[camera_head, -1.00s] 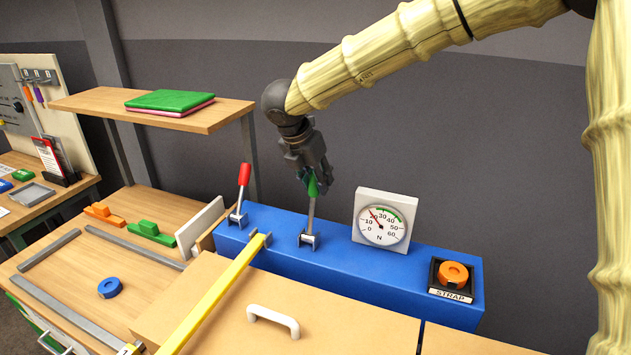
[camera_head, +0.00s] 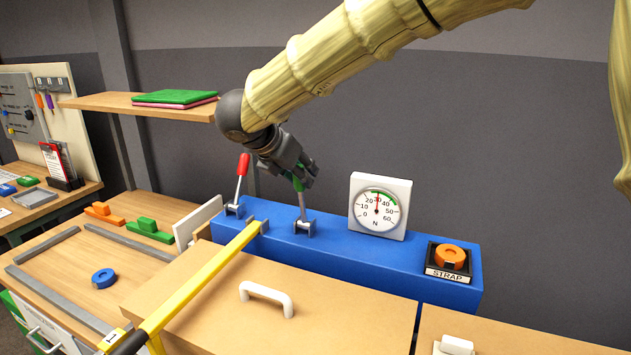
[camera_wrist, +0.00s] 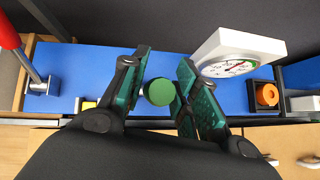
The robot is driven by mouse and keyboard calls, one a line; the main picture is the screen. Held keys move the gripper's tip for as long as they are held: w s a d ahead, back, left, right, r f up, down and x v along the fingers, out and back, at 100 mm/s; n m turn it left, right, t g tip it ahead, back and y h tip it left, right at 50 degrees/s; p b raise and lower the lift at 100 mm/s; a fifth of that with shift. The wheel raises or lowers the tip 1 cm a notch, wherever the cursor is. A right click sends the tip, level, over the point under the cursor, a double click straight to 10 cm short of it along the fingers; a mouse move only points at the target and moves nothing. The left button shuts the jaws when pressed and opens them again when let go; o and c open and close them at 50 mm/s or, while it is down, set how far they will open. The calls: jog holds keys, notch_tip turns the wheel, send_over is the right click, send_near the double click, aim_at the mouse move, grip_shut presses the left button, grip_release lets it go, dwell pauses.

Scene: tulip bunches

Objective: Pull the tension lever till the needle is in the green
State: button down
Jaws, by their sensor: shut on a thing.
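The green-handled lever (camera_head: 301,204) stands on the blue bench unit, tilted a little to the left. My gripper (camera_head: 304,178) is shut on its green grip, which is mostly hidden by the fingers in the head view. In the wrist view the round green end of the grip (camera_wrist: 160,92) sits between my two fingers (camera_wrist: 162,98). To the right is the white dial gauge (camera_head: 380,206), marked in N. Its red needle (camera_head: 377,202) points nearly straight up, about at 30, around the left end of the green arc. The gauge also shows in the wrist view (camera_wrist: 236,54).
A red-handled lever (camera_head: 241,180) stands just left of the held one. A yellow bar (camera_head: 205,278) runs forward from the blue unit (camera_head: 340,252). An orange strap roll (camera_head: 449,255) sits in a black holder at right. A shelf (camera_head: 115,103) is at back left.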

jog(key=shift+s+a+f+b, duration=0.2)
jog(key=shift+s+a+b, duration=0.15)
jog(key=shift+s, duration=0.25)
jog(key=shift+s+a+f+b, duration=0.2)
jog(key=shift+s+a+b, duration=0.1)
jog(key=shift+s, duration=0.3)
jog(key=c, duration=1.1)
grip_release()
jog(key=shift+d+r, duration=0.1)
jog(key=shift+s+r, duration=0.1)
jog(key=v, duration=1.1)
jog(key=shift+s+a+r, duration=0.15)
jog(key=shift+s+a, duration=0.1)
jog(key=shift+a, duration=0.05)
